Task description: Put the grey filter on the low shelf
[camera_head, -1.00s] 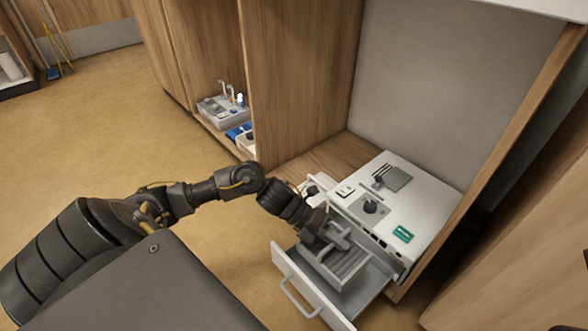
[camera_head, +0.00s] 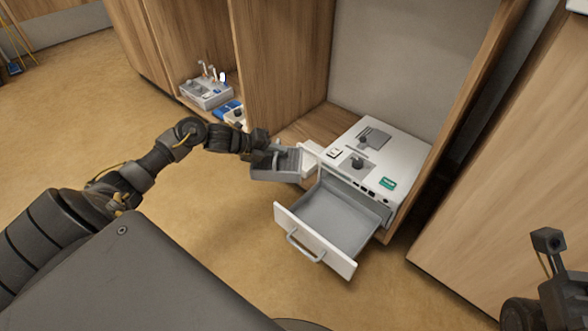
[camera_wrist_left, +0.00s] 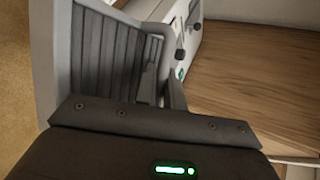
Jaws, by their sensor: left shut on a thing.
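The grey filter (camera_head: 276,175) is a ribbed, box-shaped tray. My left gripper (camera_head: 277,152) is shut on it and holds it in the air, left of the open drawer (camera_head: 335,215) of the white machine. In the left wrist view the filter's ribbed inside (camera_wrist_left: 115,55) fills the upper left, close to the gripper. The drawer is pulled out and empty. A low wooden shelf (camera_head: 297,130) lies behind the filter, and the machine stands on it. Its bare boards also show in the left wrist view (camera_wrist_left: 260,75).
The white machine (camera_head: 395,150) takes up the shelf's right part. A white flap or panel (camera_head: 312,155) stands out at its left front. An upright wooden panel (camera_head: 280,60) parts this bay from another with a grey tray (camera_head: 205,95) and blue items (camera_head: 228,108). Floor in front is clear.

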